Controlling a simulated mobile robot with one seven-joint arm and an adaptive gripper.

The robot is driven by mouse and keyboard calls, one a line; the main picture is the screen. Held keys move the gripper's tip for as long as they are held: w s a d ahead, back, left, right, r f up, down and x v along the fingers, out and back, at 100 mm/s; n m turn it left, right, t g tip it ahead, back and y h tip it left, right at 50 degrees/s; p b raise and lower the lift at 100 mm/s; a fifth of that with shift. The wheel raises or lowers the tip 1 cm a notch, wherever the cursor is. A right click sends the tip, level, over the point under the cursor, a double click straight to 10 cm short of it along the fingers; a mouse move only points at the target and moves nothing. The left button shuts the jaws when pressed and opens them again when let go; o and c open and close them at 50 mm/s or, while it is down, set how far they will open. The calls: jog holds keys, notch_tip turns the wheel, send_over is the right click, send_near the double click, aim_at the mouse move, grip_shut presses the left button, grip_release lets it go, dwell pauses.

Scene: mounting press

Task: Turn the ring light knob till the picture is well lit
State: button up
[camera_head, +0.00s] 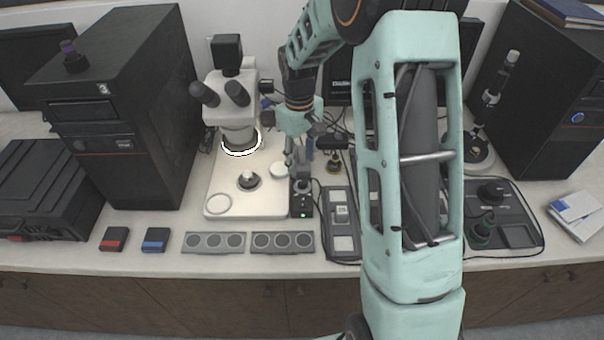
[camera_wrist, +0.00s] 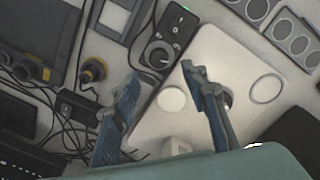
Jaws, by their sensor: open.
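The ring light control box (camera_head: 302,207) is a small black box with a lit green dot, at the right edge of the white microscope base (camera_head: 217,178). Its round grey knob (camera_head: 302,187) shows in the head view and also in the wrist view (camera_wrist: 159,54). My gripper (camera_head: 296,165) is open and empty, pointing down close above the knob. In the wrist view the knob lies just beyond the gap between my fingertips (camera_wrist: 160,76); I cannot tell whether they touch it. The ring light (camera_head: 241,151) under the microscope (camera_head: 232,100) glows white.
Two grey trays with round wells (camera_head: 214,242) lie at the bench front, beside a red-marked box (camera_head: 114,239) and a blue-marked box (camera_head: 156,239). Black cables (camera_wrist: 90,122) run near the control box. A grey panel (camera_head: 342,212) is right of it. A large black cabinet (camera_head: 120,110) stands left.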

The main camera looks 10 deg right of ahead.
aim_at(302, 180)
notch_tip(302, 180, down, 8)
jog(key=shift+w+d+r+p, duration=0.1)
jog(key=shift+d+r+p, duration=0.1)
jog(key=shift+p, duration=0.2)
jog(key=shift+c, duration=0.5)
grip_shut()
jog(key=shift+a+m+b, duration=0.1)
jog(key=shift+m+b, duration=0.3)
jog(key=shift+f+m+b, duration=0.1)
jog(key=shift+m+b, duration=0.7)
jog(key=shift+m, duration=0.2)
jog(key=m+b, duration=0.1)
jog(key=m, duration=0.1)
jog(key=shift+m, duration=0.3)
jog(key=m+b, duration=0.2)
jog(key=m, duration=0.4)
jog(key=shift+w+m, duration=0.1)
jog(key=shift+m, duration=0.2)
